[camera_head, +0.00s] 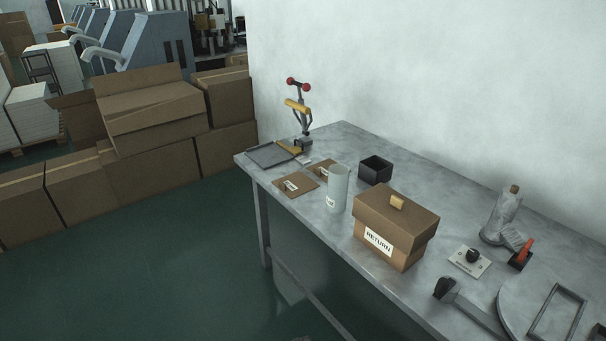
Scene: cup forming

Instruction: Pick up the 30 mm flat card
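Two flat brown squares with small white labels lie on the grey metal table: a nearer brown square (299,187) and a farther brown square (324,165), partly hidden by a white cylinder. Their labels are too small to read, so I cannot tell which, if either, is or bears the 30 mm flat card. A small pale piece (304,161) lies just behind them, also too small to identify. My gripper is not in view.
The white cylinder (339,190) stands right of the squares, with an open black box (375,170) behind it. A brown RETURN box (389,240) is nearer. A dark tray (270,155) and a red-knobbed press (303,120) stand at the far left end. Tools crowd the right.

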